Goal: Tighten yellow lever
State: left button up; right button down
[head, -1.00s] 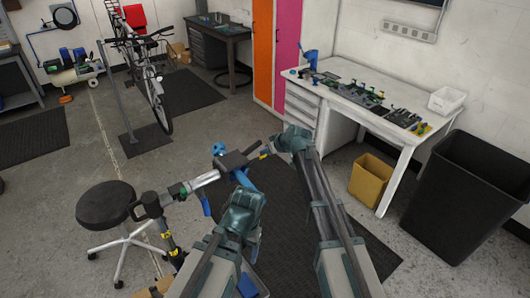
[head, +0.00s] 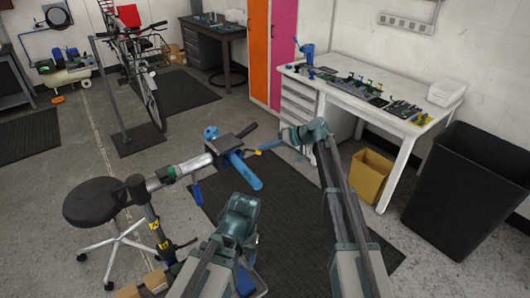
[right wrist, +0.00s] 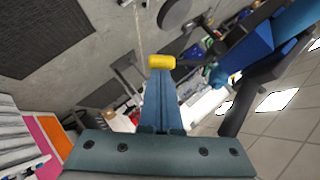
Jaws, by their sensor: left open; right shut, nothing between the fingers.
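The yellow lever (head: 258,152) is a small piece at the right side of the repair stand's clamp head (head: 236,146), with blue clamp parts around it. In the right wrist view the yellow lever (right wrist: 161,62) lies across the tips of my right gripper (right wrist: 161,75). I cannot tell whether they touch. In the head view my right gripper (head: 278,145) is shut and empty, pointing left at the lever's end. My left gripper (head: 240,212) is open and empty, below the clamp head and apart from it. Its fingertips are hard to make out.
A black stool (head: 93,201) stands left of the stand's post. A white workbench (head: 350,100) with tools, a yellow bin (head: 370,173) and a black bin (head: 470,190) are on the right. A bicycle (head: 145,80) stands at the back left. The floor mat is mostly clear.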

pick_arm(q)
notch_tip(320, 180, down, 10)
jog(key=b, duration=0.8)
jog(key=shift+r, duration=0.2)
pick_arm(e)
jog(key=f+y, duration=0.1)
jog(key=f+m+y, duration=0.1)
jog(key=f, duration=0.1)
jog(key=s+a+f+m+g+y, duration=0.1)
jog(key=shift+f, duration=0.3)
pick_arm(q)
jog(key=shift+f, duration=0.1)
pick_arm(e)
jog(key=shift+a+f, duration=0.1)
jog(key=shift+a, duration=0.05)
